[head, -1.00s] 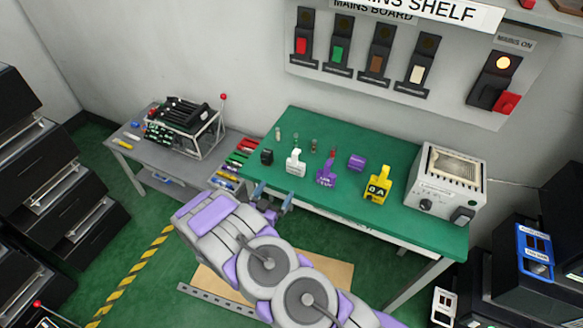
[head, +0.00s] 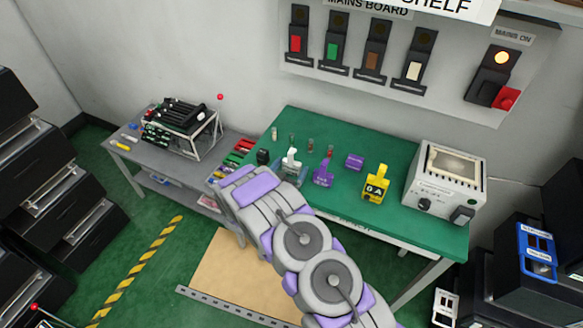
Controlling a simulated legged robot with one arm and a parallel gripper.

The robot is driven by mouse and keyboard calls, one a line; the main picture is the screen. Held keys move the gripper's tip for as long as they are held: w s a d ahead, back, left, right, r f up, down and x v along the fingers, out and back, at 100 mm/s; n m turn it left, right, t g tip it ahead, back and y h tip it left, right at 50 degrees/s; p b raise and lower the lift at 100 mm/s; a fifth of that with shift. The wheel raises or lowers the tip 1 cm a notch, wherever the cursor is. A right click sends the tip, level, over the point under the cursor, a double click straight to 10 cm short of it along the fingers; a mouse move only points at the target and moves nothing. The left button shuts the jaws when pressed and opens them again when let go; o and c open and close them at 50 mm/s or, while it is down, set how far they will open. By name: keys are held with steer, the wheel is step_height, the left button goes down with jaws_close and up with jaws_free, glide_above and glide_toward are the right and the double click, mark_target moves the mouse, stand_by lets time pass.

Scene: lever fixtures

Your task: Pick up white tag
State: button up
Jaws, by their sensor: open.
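The white tag (head: 291,158) stands upright on the green table, its narrow upper part showing and its lower part partly hidden by my gripper. My gripper (head: 287,174) is open at the table's front left, reaching over the edge with its fingers close around or in front of the tag. The fingers are small and partly hidden by my wrist, so I cannot tell whether they touch the tag.
A black block (head: 263,157) sits close on the left. A purple block (head: 355,161) and a grey-white instrument box (head: 447,184) are also on the green table (head: 390,151).

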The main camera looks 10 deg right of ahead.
steer(key=shift+w+d+f, duration=0.1)
steer(key=shift+w+d, duration=0.5)
steer(key=shift+w, duration=0.3)
steer(key=shift+a, duration=0.5)
steer(key=shift+c, duration=0.4)
steer(key=shift+d, duration=0.5)
steer(key=c, duration=0.7)
steer(key=shift+c, duration=0.9)
steer(key=shift+a, duration=0.25)
